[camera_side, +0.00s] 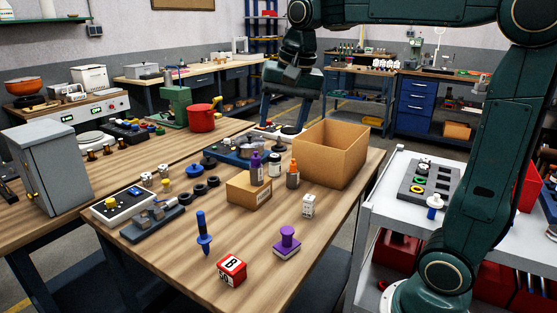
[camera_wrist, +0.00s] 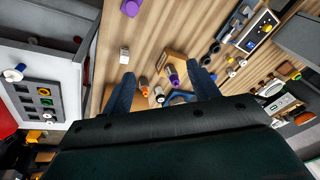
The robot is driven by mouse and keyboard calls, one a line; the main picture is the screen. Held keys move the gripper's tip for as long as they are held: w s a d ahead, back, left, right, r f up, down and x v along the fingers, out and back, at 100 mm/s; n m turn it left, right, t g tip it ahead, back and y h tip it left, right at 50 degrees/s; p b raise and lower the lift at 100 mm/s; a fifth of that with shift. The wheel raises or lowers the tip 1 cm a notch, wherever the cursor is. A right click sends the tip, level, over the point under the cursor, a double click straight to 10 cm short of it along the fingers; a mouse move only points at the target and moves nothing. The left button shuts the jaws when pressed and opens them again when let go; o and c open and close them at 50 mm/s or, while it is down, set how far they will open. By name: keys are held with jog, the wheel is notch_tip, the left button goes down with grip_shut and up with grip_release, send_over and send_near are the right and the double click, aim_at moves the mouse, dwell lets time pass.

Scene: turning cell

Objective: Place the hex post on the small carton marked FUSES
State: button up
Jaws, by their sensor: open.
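My gripper (camera_side: 284,122) is open and empty, pointing down above the far end of the wooden table. In the wrist view its two fingers (camera_wrist: 164,84) are wide apart. A small brown carton (camera_side: 246,193) with a pale label stands mid-table; the label is too small to read. It shows in the wrist view (camera_wrist: 176,56) between the fingers. A dark purple bottle (camera_side: 256,168) overlaps the carton's top; I cannot tell whether it stands on it or behind. I cannot single out the hex post; small metallic pieces (camera_side: 146,180) stand at the table's left.
A large open cardboard box (camera_side: 328,160) stands right of the carton. An orange-topped bottle (camera_side: 293,175) and a white cube (camera_side: 309,205) are nearby. A blue tool (camera_side: 204,236), a red block (camera_side: 231,269) and a purple stamp (camera_side: 287,242) occupy the front.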

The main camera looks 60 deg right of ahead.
jog(key=s+a+f+n+t, duration=0.1)
jog(key=s+a+f+n, duration=0.2)
jog(key=s, duration=0.5)
jog(key=s+a+f+n+t, duration=0.1)
jog(key=s+a+f+n, duration=0.1)
jog(key=s+f+n, duration=0.3)
jog(key=s+n, duration=0.2)
jog(key=s, duration=0.2)
jog(key=shift+s+a+t, duration=0.25)
jog(key=shift+a+t, duration=0.05)
jog(key=shift+a, duration=0.1)
